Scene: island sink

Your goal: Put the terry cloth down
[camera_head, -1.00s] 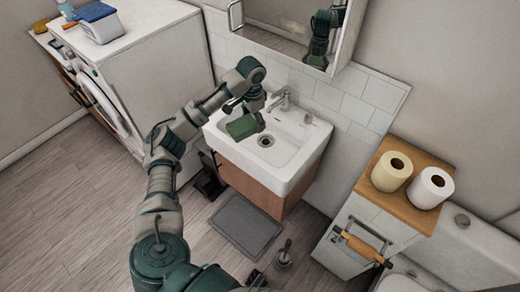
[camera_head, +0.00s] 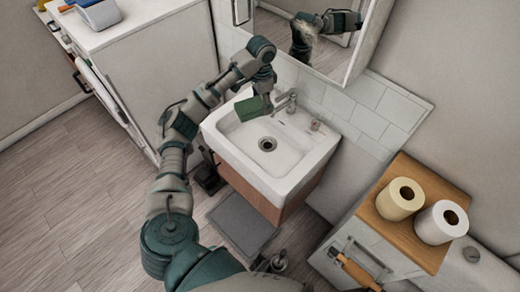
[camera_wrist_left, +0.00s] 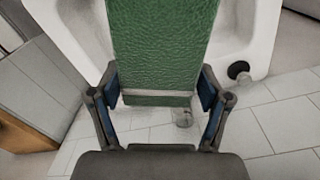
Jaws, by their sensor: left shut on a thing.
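A green terry cloth (camera_head: 251,108), flat and slab-like with a textured face, is held by my left gripper (camera_head: 264,98) above the back left part of the sink (camera_head: 222,142). In the left wrist view the cloth (camera_wrist_left: 160,45) stands out from between the two fingers of the gripper (camera_wrist_left: 160,88), which are shut on it. The basin below is empty, with a dark drain in its middle. I cannot tell if the cloth touches the sink. My right gripper is not in view.
The tap (camera_head: 287,101) stands close to the right of the cloth. A mirror cabinet (camera_head: 310,40) hangs on the wall behind my arm. At the right, a wooden-topped cabinet (camera_head: 412,235) bears a yellow roll (camera_head: 399,200) and a white roll (camera_head: 441,222). A grey mat (camera_head: 242,222) lies on the floor.

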